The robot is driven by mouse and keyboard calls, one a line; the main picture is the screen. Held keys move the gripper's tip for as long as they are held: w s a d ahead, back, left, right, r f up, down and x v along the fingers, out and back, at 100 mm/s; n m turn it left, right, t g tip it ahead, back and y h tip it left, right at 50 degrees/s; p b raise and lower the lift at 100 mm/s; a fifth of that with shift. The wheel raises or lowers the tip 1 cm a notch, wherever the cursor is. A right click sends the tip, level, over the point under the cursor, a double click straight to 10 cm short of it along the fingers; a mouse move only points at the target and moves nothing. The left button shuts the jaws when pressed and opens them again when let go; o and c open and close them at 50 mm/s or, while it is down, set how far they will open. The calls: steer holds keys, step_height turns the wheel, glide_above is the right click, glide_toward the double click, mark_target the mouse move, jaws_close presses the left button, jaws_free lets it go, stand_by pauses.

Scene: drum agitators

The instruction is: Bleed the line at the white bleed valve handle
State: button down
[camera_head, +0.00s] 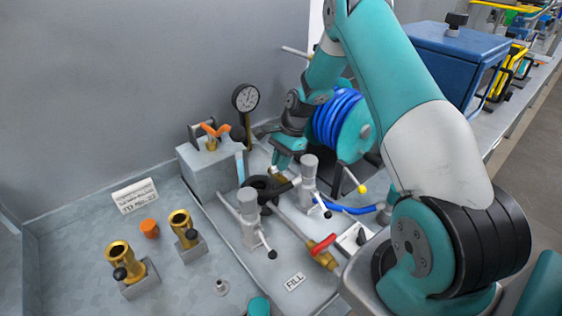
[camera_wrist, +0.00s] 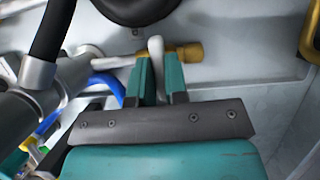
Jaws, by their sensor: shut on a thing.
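The white bleed valve handle (camera_wrist: 156,50) stands between my gripper's two teal fingers in the wrist view. It sits at a brass valve body (camera_wrist: 187,52) on a thin pipe. My gripper (camera_wrist: 160,83) is shut on the handle. In the head view my gripper (camera_head: 281,160) reaches down behind the grey cylinders, beside the black hose, and a bit of brass (camera_head: 276,173) shows under it. The handle itself is hidden by my fingers there.
A pressure gauge (camera_head: 246,97) and an orange-handled valve (camera_head: 213,130) stand left of my gripper. A blue hose reel (camera_head: 340,120) is close on the right. Grey cylinders (camera_head: 248,201) with levers and a red-handled brass valve (camera_head: 322,246) are in front. Brass cups (camera_head: 120,253) stand at left.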

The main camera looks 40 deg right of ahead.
steer(key=n, duration=0.2)
steer(key=n+g, duration=0.1)
steer(key=n, duration=0.1)
steer(key=shift+w+g+h, duration=0.1)
steer(key=shift+g+h, duration=0.2)
steer(key=n+g+h+b, duration=0.1)
steer(key=n, duration=0.3)
steer(key=shift+w+n+b, duration=0.1)
steer(key=shift+n+b, duration=0.25)
steer(key=shift+n, duration=0.05)
steer(key=n, duration=0.2)
steer(key=n+g+h+b, duration=0.1)
steer(key=n, duration=0.1)
steer(key=shift+a+n+h, duration=0.1)
steer(key=shift+n+h, duration=0.2)
steer(key=shift+r+n+h, duration=0.1)
steer(key=shift+n+h, duration=0.6)
steer(key=shift+n, duration=1.3)
steer(key=c, duration=1.1)
jaws_free()
steer(key=shift+c, duration=0.2)
